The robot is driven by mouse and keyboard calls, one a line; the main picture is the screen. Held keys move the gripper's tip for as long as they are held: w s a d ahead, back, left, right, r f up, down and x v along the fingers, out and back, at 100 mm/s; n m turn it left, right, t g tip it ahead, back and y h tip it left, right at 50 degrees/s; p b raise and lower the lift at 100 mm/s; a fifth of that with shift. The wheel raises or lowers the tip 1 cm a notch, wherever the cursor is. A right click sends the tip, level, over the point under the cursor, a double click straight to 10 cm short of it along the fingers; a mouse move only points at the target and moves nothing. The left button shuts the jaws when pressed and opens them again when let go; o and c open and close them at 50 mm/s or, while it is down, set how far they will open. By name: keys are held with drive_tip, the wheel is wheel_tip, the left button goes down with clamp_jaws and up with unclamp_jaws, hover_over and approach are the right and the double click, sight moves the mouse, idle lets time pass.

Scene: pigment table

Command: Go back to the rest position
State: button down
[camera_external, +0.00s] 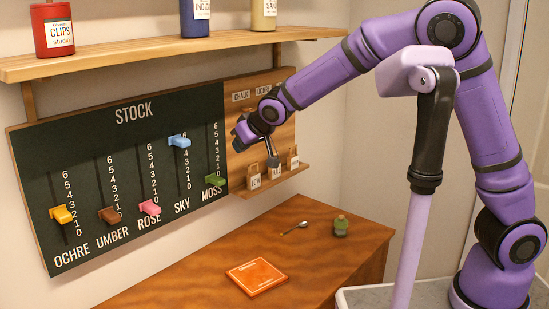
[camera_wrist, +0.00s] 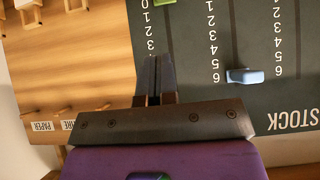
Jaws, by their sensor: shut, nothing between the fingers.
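My gripper (camera_external: 271,157) is shut and empty. Its fingers point down in front of the wooden panel beside the stock board (camera_external: 100,150). In the wrist view the closed dark fingers (camera_wrist: 155,78) show against the board's edge and the panel, touching no slider that I can see. My arm reaches in from the right, bent over the table. The blue SKY slider (camera_external: 179,141) sits high, around 5 or 6; it also shows in the wrist view (camera_wrist: 245,76). The green MOSS slider (camera_external: 214,180) is low on its scale.
Low yellow, brown and pink sliders are on the board's left. A small ledge (camera_external: 290,172) with labelled tags is below my gripper. A shelf (camera_external: 130,55) with bottles is above.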

drive_tip(key=shift+s+d+r, duration=0.3)
drive_tip(key=shift+d+r, duration=0.05)
drive_tip(key=shift+r, duration=0.1)
